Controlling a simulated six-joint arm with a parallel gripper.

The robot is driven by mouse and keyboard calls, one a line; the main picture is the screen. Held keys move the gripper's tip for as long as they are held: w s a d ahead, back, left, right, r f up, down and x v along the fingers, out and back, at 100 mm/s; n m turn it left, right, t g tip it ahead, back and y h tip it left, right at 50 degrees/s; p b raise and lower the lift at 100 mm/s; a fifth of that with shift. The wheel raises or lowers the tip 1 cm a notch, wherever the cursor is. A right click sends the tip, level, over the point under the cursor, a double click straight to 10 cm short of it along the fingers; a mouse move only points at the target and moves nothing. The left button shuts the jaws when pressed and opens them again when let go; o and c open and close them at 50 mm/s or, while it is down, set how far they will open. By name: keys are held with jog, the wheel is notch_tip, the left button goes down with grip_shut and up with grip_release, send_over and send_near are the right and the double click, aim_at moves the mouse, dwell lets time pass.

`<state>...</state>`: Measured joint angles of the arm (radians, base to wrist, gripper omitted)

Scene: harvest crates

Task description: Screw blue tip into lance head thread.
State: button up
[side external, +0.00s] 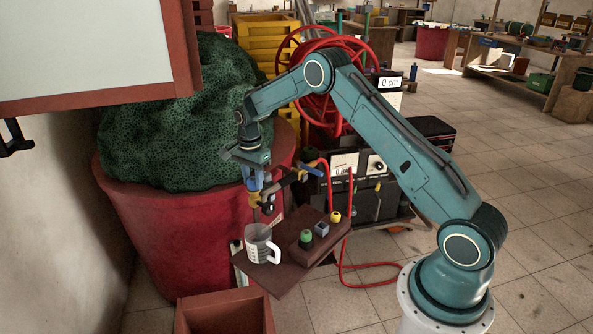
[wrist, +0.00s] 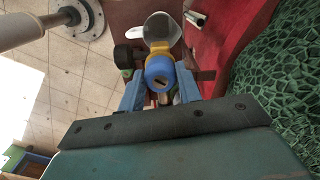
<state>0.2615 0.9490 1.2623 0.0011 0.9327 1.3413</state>
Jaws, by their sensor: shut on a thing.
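In the wrist view the blue tip (wrist: 160,72) is a round blue piece with a dark slot, between the two blue fingers of my gripper (wrist: 158,92). My gripper is shut on it. A yellow part shows right behind it; I cannot tell whether the tip touches the lance head thread. In the side view my gripper (side external: 257,187) points down beside the lance fittings (side external: 284,181), above the white jug; the tip is too small to make out there. The thread itself is hidden.
A white jug (side external: 260,246) stands on a brown board below my gripper. A red tub (side external: 165,240) with green netting stands close on the left. A red hose reel (side external: 320,95) is behind.

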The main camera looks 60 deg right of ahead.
jog(key=shift+w+m, duration=0.1)
jog(key=shift+m, duration=0.6)
jog(key=shift+m, duration=0.8)
jog(key=shift+m, duration=0.9)
jog(key=shift+m, duration=0.8)
